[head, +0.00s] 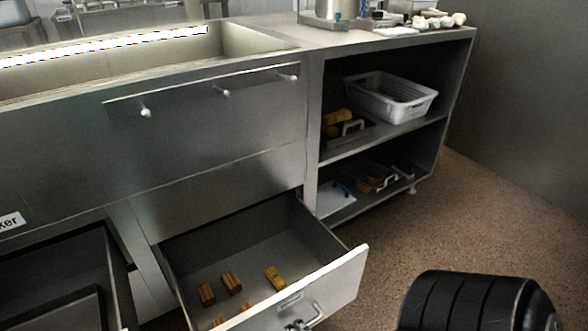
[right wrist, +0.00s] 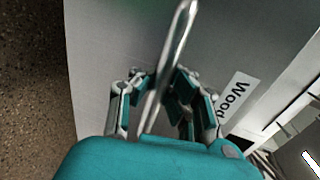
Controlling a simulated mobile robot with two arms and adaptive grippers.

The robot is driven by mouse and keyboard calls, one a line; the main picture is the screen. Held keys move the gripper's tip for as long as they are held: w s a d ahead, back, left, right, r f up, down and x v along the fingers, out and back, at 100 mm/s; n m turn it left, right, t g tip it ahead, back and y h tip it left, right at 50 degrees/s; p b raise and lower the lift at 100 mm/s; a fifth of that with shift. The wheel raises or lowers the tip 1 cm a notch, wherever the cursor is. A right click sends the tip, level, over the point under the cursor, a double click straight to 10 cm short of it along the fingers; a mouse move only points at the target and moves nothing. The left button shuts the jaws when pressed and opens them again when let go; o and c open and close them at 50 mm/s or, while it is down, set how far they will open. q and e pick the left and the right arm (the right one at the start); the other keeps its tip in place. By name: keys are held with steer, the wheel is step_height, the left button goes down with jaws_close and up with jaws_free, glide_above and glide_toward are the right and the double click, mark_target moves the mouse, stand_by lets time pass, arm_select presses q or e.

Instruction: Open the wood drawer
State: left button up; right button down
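The wood drawer (head: 345,277) is pulled out at the lower middle of the head view, with its inside showing. Its metal bar handle (head: 318,312) is on the front panel near the bottom edge. In the right wrist view the handle (right wrist: 176,45) runs between the two fingers of my right gripper (right wrist: 160,88), which look closed in around it. A label reading "Wood" (right wrist: 236,100) is on the drawer front beside the gripper. In the head view the right gripper is mostly cut off at the bottom edge. My left gripper is not in view.
Several small wooden blocks (head: 231,282) lie in the drawer. Another open drawer (head: 108,262) is at lower left. Shelves at right hold a white perforated basket (head: 392,97) and tools. The speckled floor (head: 450,225) right of the drawer is clear apart from my black arm.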

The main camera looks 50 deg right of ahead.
steer(key=shift+d+r, duration=0.1)
steer(key=shift+r, duration=0.05)
steer(key=c, duration=1.3)
jaws_free()
steer(key=v, duration=1.2)
steer(key=shift+w, duration=0.1)
